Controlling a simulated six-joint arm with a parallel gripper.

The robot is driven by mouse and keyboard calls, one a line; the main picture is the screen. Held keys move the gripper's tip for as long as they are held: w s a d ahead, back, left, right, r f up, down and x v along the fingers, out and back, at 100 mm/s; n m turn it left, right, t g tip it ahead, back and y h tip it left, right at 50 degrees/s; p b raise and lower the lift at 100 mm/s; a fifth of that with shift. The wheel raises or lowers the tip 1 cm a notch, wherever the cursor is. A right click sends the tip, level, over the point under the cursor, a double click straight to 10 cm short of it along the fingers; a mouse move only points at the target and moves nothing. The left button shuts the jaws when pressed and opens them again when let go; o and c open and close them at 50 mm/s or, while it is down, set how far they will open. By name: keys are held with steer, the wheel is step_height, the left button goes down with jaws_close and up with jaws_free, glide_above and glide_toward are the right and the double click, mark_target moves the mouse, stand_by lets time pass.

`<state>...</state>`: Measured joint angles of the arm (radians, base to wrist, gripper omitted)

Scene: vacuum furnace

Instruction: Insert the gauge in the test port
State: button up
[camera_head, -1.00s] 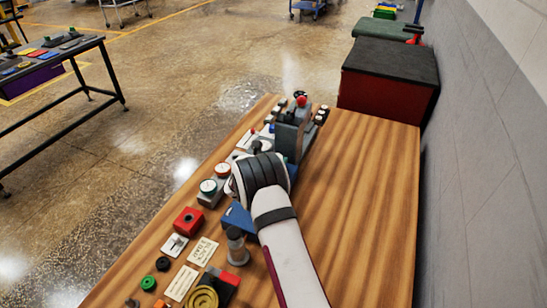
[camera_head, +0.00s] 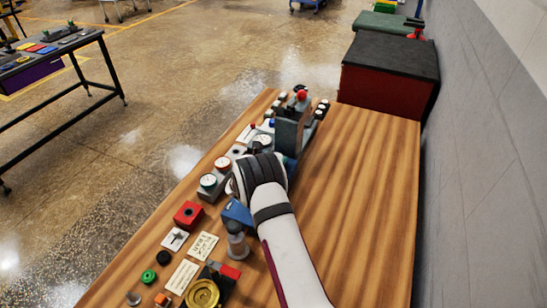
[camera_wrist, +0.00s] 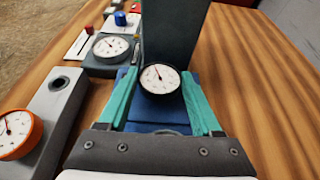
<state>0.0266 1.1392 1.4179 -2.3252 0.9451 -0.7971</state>
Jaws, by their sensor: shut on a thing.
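My gripper (camera_wrist: 159,88) has teal fingers that are shut on a black-rimmed gauge with a white dial (camera_wrist: 158,77). The gauge faces the wrist camera, in front of a tall dark grey block (camera_wrist: 174,32) and above a blue surface (camera_wrist: 156,115). Whether it touches the grey block cannot be told. A grey block with a round hole (camera_wrist: 58,84) lies to the left; whether this hole is the test port is unclear. In the head view my arm hides the fingers and held gauge; the tall grey block (camera_head: 288,136) stands just beyond my wrist.
An orange-rimmed gauge (camera_wrist: 14,133) and another dial gauge (camera_wrist: 110,47) stand left of my gripper. A red block with a hole (camera_head: 188,214), cards and a grey cylinder (camera_head: 237,246) are nearer. The table's right side (camera_head: 365,200) is clear.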

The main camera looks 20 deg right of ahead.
steer(key=shift+f, duration=0.2)
stand_by(0.6)
steer(key=o, duration=1.5)
steer(key=shift+r, duration=3)
